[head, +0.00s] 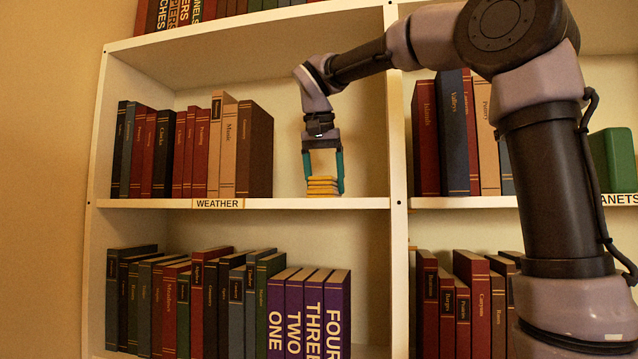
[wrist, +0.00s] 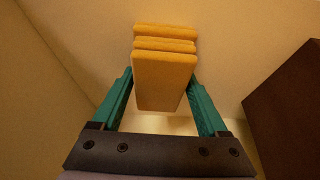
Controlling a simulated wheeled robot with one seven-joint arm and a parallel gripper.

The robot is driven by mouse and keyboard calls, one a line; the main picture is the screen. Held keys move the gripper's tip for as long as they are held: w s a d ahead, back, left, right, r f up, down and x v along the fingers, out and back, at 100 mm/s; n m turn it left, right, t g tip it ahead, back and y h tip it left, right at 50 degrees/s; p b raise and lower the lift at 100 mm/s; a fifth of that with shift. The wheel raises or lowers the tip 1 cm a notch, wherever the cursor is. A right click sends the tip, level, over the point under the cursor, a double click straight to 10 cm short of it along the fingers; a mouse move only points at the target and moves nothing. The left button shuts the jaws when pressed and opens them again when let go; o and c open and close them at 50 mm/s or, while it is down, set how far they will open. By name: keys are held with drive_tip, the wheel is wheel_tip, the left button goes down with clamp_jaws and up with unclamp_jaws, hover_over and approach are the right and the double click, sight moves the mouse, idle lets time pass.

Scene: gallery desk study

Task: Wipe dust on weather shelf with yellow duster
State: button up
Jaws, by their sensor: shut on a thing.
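The yellow duster (head: 323,186) is a stack of ridged yellow layers at the right part of the weather shelf (head: 290,203). My gripper (head: 323,180) is shut on it, with one teal finger on each side. The duster's lower edge is at the shelf surface; I cannot tell whether it presses on it. In the wrist view the duster (wrist: 165,75) sits between the teal fingers of my gripper (wrist: 162,85). The WEATHER label (head: 218,204) is on the shelf's front edge. No dust can be made out in either view.
A row of books (head: 190,150) fills the left part of the weather shelf, ending in a brown book (head: 254,150) left of my gripper. An upright divider (head: 398,150) stands to the right. Bare shelf lies between the brown book and the duster. More books (head: 180,300) stand below.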

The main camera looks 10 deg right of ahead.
drive_tip(key=shift+s+d+f, duration=0.1)
drive_tip(key=shift+s+d, duration=0.15)
drive_tip(key=shift+d, duration=0.35)
drive_tip(key=shift+s+d, duration=0.2)
drive_tip(key=shift+d, duration=0.55)
drive_tip(key=shift+w+a+r, duration=0.1)
drive_tip(key=shift+w+a, duration=0.1)
drive_tip(key=shift+a, duration=0.4)
drive_tip(key=shift+w+a+r, duration=0.1)
drive_tip(key=shift+w+a, duration=0.1)
drive_tip(key=shift+a, duration=0.35)
drive_tip(key=shift+w+a+r, duration=0.1)
drive_tip(key=shift+w+a, duration=0.1)
drive_tip(key=shift+a, duration=0.4)
drive_tip(key=shift+w+a+f, duration=0.1)
drive_tip(key=shift+w+a, duration=0.3)
drive_tip(key=shift+a, duration=0.75)
drive_tip(key=shift+w+a+f, duration=0.15)
drive_tip(key=shift+w+a, duration=0.25)
drive_tip(key=shift+a, duration=0.75)
drive_tip(key=shift+w+a+f, duration=0.1)
drive_tip(key=shift+w+a, duration=0.3)
drive_tip(key=shift+a, duration=0.75)
drive_tip(key=shift+w+a+r, duration=0.1)
drive_tip(key=shift+w+a, duration=0.15)
drive_tip(key=shift+a, duration=0.45)
drive_tip(key=shift+w+a, duration=0.25)
drive_tip(key=shift+a, duration=0.45)
wheel_tip(320, 180, up, 6)
drive_tip(key=shift+r, duration=0.1)
